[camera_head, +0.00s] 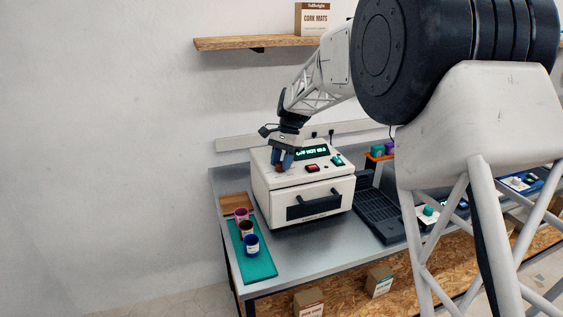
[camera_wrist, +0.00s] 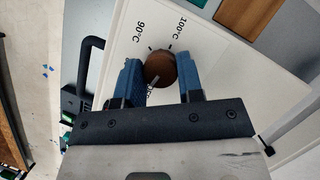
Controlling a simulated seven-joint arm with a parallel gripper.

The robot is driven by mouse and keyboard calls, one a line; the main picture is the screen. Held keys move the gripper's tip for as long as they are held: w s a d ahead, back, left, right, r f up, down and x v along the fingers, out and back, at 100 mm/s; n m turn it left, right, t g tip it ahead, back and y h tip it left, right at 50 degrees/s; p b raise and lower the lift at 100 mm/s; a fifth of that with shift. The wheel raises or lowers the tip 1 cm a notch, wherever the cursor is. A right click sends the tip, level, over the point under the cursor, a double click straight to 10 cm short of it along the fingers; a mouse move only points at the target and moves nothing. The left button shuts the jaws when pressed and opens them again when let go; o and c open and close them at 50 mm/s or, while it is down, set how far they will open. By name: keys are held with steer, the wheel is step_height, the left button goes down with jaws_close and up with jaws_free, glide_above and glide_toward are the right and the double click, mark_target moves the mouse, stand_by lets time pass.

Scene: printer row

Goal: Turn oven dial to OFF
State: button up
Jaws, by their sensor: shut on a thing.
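The oven (camera_head: 285,205) is a white box with a dark handle on its front, standing on the grey bench in the head view. Its dial is a round brown knob (camera_wrist: 159,68) on the white panel in the wrist view. The panel reads 90°C and 100°C beside the knob. A pale line shows at the knob's edge nearest my gripper; lettering there is partly hidden, and no OFF mark is readable. My gripper (camera_wrist: 160,76) is shut on the dial, one blue finger on each side. In the head view my gripper (camera_head: 282,162) is over the oven's top left, largely covering the dial.
A lit display (camera_head: 311,152), a red button (camera_head: 312,168) and a teal switch (camera_head: 337,160) sit right of my gripper. Jars stand on a teal mat (camera_head: 258,268) left of the oven. A dark ribbed tray (camera_head: 380,215) lies on its right.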

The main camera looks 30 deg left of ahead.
steer(key=shift+n+h, duration=0.4)
steer(key=shift+n, duration=0.7)
steer(key=o, duration=0.9)
steer(key=v, duration=0.7)
steer(key=shift+r, duration=0.4)
steer(key=shift+w, duration=0.15)
